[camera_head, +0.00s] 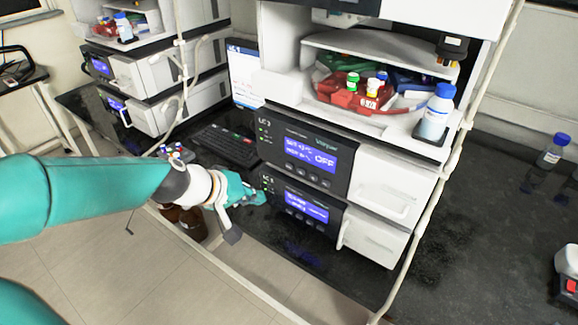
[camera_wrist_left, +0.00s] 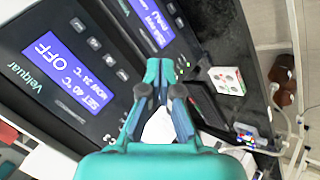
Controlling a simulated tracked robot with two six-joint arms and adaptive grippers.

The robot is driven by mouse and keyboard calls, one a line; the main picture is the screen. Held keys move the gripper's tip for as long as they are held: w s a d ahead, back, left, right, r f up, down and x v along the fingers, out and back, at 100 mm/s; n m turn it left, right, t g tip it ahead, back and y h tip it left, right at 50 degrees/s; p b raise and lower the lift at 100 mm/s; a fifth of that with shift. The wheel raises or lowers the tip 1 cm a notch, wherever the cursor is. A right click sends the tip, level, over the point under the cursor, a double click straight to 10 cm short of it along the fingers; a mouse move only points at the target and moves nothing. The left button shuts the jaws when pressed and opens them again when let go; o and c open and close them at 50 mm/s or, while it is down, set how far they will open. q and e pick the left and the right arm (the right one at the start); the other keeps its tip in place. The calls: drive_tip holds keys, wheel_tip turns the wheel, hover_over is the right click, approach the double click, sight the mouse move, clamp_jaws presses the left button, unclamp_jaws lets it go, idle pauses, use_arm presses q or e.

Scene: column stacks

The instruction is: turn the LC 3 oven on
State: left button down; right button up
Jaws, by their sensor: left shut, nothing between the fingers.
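The LC 3 oven (camera_head: 312,149) is the dark-fronted upper unit of the nearest stack, with a blue display reading OFF. Its display also shows in the left wrist view (camera_wrist_left: 62,66), reading SET 40 °C, NOW 24 °C and OFF. My left gripper (camera_head: 260,197) is shut and empty, with its fingertips by the left edge of the lower unit's front. In the left wrist view the closed fingertips (camera_wrist_left: 167,68) are near small green lights; whether they touch the panel I cannot tell. My right gripper is not in view.
A lower unit (camera_head: 305,206) with a lit display sits under the oven. A keyboard (camera_head: 224,145) lies left of the stack. A tray of bottles (camera_head: 365,92) and a blue-capped bottle (camera_head: 436,112) stand above. A white tube hangs along the stack's right side.

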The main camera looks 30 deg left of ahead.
sight(289, 166)
use_arm(q)
drive_tip(key=w+p, duration=0.3)
drive_tip(key=w, duration=0.5)
drive_tip(key=shift+w+d, duration=0.35)
drive_tip(key=shift+w, duration=0.1)
idle(1.2)
drive_tip(key=shift+w+p, duration=0.3)
drive_tip(key=shift+w+r, duration=0.1)
drive_tip(key=shift+w, duration=0.3)
idle(0.6)
drive_tip(key=shift+s, duration=0.1)
drive_tip(key=shift+s+b, duration=0.35)
drive_tip(key=shift+s, duration=0.4)
